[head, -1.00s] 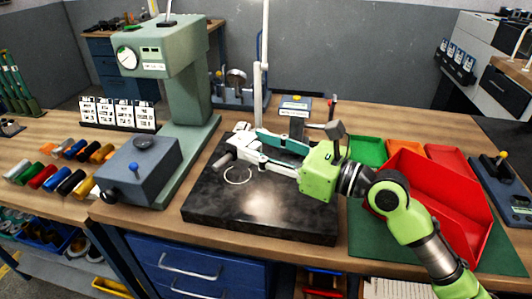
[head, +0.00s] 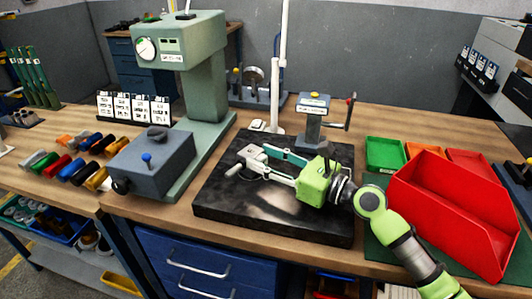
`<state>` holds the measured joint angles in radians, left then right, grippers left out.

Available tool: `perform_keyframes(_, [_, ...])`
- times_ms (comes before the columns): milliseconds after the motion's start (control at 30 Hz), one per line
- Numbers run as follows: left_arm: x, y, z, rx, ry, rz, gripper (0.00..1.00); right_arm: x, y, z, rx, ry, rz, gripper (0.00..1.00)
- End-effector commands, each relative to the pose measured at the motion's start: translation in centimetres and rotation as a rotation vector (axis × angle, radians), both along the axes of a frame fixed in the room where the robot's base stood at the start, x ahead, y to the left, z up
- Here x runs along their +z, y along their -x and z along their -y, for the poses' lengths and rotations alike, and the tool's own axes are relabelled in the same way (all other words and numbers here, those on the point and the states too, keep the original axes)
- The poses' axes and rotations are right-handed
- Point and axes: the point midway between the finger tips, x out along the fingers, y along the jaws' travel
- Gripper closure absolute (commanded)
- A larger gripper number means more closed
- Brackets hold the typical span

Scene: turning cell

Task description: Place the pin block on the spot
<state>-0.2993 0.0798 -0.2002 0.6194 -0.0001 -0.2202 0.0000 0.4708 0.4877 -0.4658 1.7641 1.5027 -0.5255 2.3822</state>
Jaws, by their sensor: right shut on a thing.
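My right gripper (head: 246,166) comes in from the right, low over the black stone plate (head: 215,205). Its fingers point left and are shut on the pin block (head: 234,172), a small grey piece with a dark end at the fingertips. The fingers hide much of the block. I cannot tell whether it touches the plate. The spot, a thin white ring (head: 258,178) on the plate, is mostly covered by the fingers, so the block's exact position relative to it is unclear. My left gripper is not in view.
A green column instrument (head: 205,90) and a grey box with a blue knob (head: 152,160) stand left of the plate. A small stand with a crank (head: 313,115) is behind my gripper. A red bin (head: 440,200) is at right. The plate's front is clear.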

Motion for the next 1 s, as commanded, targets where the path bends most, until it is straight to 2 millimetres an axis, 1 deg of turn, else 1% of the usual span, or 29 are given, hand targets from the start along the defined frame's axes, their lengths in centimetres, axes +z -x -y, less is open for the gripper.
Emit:
perform_keyframes(33, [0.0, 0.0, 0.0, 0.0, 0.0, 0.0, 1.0, 0.5, 0.0, 0.0, -0.002, -0.009, 0.01, 1.0])
perform_keyframes(367, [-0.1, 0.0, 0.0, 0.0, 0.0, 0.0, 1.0, 0.3, 0.0, 0.0, -0.001, -0.009, 0.008, 1.0])
perform_keyframes(400, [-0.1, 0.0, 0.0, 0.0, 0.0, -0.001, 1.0, -0.3, 0.0, 0.0, 0.001, -0.001, -0.001, 0.56])
perform_keyframes(433, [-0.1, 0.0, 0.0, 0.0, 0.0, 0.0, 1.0, -0.3, 0.0, 0.0, 0.001, -0.001, -0.001, 0.49])
perform_keyframes(467, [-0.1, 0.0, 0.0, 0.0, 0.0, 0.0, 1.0, -0.3, 0.1, 0.0, 0.001, -0.001, -0.001, 0.45])
perform_keyframes(767, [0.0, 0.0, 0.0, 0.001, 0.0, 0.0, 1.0, -0.2, 0.0, 0.0, 0.001, 0.0, 0.0, 0.45])
perform_keyframes(833, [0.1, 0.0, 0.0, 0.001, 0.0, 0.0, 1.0, 0.1, 0.0, 0.0, 0.001, 0.001, 0.001, 0.45])
perform_keyframes(933, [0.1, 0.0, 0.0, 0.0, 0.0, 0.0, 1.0, -0.1, 0.6, 0.8, 0.0, 0.001, -0.002, 0.45])
perform_keyframes(1000, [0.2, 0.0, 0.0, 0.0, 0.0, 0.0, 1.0, -0.2, 1.3, 1.7, -0.001, 0.001, -0.003, 0.45])
